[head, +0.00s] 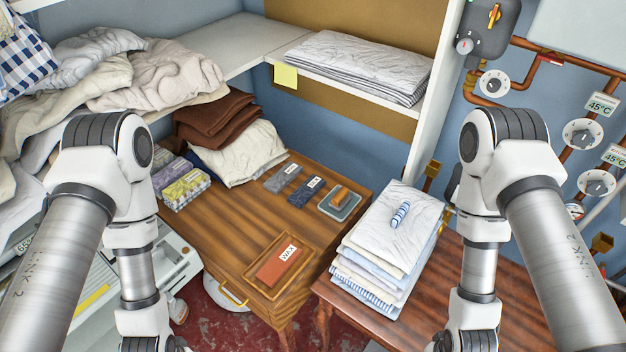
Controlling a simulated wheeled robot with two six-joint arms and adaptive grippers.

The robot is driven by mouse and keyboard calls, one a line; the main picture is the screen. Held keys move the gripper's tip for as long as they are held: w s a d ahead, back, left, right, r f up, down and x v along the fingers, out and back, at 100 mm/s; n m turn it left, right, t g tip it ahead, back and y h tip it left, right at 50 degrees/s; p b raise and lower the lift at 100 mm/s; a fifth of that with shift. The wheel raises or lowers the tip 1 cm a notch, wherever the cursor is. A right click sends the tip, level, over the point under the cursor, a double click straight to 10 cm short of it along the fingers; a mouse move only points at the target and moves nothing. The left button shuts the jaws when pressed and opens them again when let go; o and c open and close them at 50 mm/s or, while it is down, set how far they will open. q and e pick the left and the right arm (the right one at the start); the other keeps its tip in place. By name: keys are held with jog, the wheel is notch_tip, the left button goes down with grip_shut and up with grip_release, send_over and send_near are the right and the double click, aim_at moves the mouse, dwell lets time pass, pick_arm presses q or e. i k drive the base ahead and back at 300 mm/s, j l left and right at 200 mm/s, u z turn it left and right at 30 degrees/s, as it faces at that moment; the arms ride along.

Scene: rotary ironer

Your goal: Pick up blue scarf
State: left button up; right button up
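No item is clearly marked as the blue scarf. A dark blue folded cloth with a white label (302,196) lies flat on the wooden table, right of a similar grey one (278,182). A small blue-and-white striped roll (400,214) lies on top of a stack of folded linen (385,250). I cannot tell which of these is the scarf. My two arms reach down at the left and right of the head view. Both grippers are below the bottom edge, out of sight.
A wax block in a wooden tray (262,287) and a brush on a grey-green pad (340,202) share the wooden table (225,235). Small patterned packs (185,188) and brown folded cloth (215,115) stand at its left back. Pipes and dials (582,135) line the right wall.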

aim_at(306, 190)
jog(key=i+j+z, duration=0.15)
jog(key=z, duration=0.35)
jog(key=i+j+z, duration=0.2)
jog(key=z, duration=0.3)
jog(key=i+j+z, duration=0.15)
jog(key=j+z, duration=0.15)
jog(key=z, duration=0.2)
